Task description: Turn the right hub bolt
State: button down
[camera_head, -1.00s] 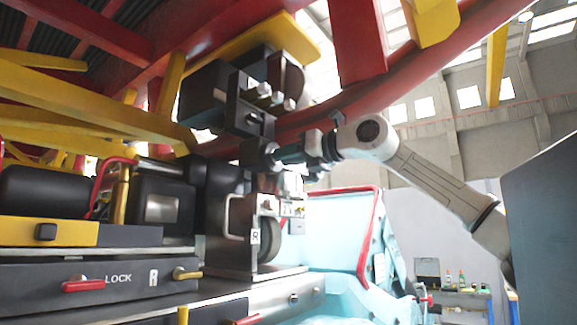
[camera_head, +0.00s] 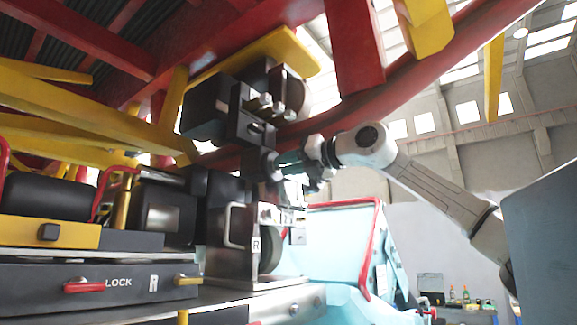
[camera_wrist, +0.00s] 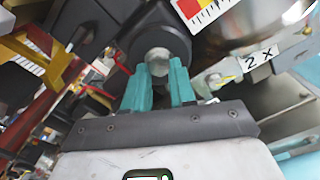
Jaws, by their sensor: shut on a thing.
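The hub bolt (camera_wrist: 157,60) shows in the wrist view as a grey hex head in the middle of a round black hub (camera_wrist: 177,38). My gripper (camera_wrist: 162,70) has its two teal fingers closed around the bolt head, one on each side. In the head view my gripper (camera_head: 285,162) reaches in from the right, its fingertips against the dark hub (camera_head: 268,165). The bolt head is hidden there between the fingers and the hub. The bolt's turn angle cannot be told.
A metal block marked R (camera_head: 256,244) stands below the hub. Dark machinery with bolts (camera_head: 262,105) is just above. A red curved rail (camera_head: 415,75) passes overhead. In the wrist view a smaller bolt (camera_wrist: 212,79) sits by a "2 X" label (camera_wrist: 258,62). A LOCK panel (camera_head: 120,284) is lower left.

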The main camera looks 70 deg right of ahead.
jog(key=c, duration=0.9)
grip_release()
jog(key=shift+s, duration=0.1)
jog(key=b+v, duration=0.3)
jog(key=v, duration=0.7)
jog(key=shift+s, duration=0.35)
